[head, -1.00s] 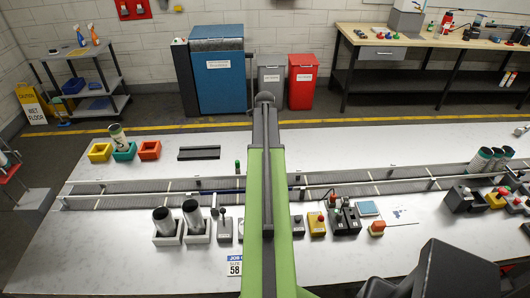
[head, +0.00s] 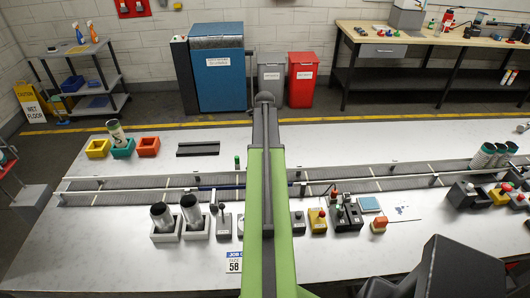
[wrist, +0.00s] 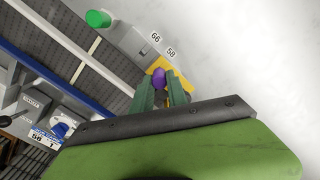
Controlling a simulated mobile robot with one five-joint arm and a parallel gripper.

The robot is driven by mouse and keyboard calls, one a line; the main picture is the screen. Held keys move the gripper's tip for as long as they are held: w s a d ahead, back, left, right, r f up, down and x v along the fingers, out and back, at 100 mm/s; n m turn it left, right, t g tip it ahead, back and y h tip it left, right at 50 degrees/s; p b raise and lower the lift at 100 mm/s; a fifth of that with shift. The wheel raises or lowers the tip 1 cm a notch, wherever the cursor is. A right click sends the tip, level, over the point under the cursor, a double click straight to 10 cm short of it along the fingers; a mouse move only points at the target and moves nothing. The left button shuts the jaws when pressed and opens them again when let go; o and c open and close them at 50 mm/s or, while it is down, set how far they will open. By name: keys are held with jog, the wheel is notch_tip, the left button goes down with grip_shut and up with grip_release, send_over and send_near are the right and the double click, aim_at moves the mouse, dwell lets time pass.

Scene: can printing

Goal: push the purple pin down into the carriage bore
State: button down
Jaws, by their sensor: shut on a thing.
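In the wrist view my gripper (wrist: 160,85) has its two green fingers closed around the purple pin (wrist: 158,76). The rounded purple top shows between the fingertips; its lower part is hidden. Just beyond the fingers is a yellow part (wrist: 178,92), and a grey block (wrist: 128,40) with the labels 66 and 58 and a green knob (wrist: 98,18). The bore is hidden, so I cannot tell how deep the pin sits. In the head view my arm covers the pin and gripper.
A blue rod (wrist: 62,68) runs along the grey conveyor (wrist: 75,35). A yellow button box (head: 317,220) stands to the right. The front table (head: 130,255) is largely bare.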

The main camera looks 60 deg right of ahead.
jog(key=shift+f+b, duration=0.7)
jog(key=shift+f, duration=0.15)
jog(key=c, duration=1.2)
grip_release()
jog(key=shift+c, duration=0.2)
jog(key=shift+r, duration=0.15)
notch_tip(320, 180, up, 17)
jog(key=p, duration=1.7)
jog(key=shift+r, duration=0.1)
